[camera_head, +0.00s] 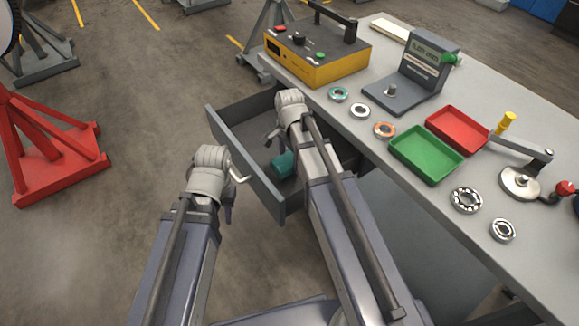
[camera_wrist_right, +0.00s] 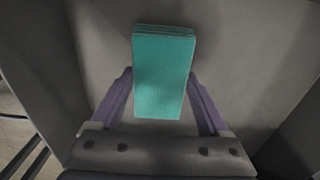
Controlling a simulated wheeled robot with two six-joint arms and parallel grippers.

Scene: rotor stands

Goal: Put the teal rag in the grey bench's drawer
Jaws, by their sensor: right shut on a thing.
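The grey bench (camera_head: 470,95) has its drawer (camera_head: 238,163) pulled open on its left side. The teal rag (camera_head: 284,165) is low within the drawer's outline, beside my right arm. In the right wrist view the rag (camera_wrist_right: 162,65) is a folded block between the two fingers of my right gripper (camera_wrist_right: 160,88), which is shut on it. Grey drawer surfaces surround it there; I cannot tell whether it touches the bottom. My left gripper (camera_head: 229,200) is just outside the drawer front, by the pale handle (camera_head: 239,174). Its fingers are mostly hidden.
On the bench top are a yellow tester box (camera_head: 318,60), a grey display stand (camera_head: 415,75), a green tray (camera_head: 427,155), a red tray (camera_head: 457,130) and several bearing rings (camera_head: 466,200). A red stand (camera_head: 45,150) is on the floor at left. Floor left of the drawer is clear.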

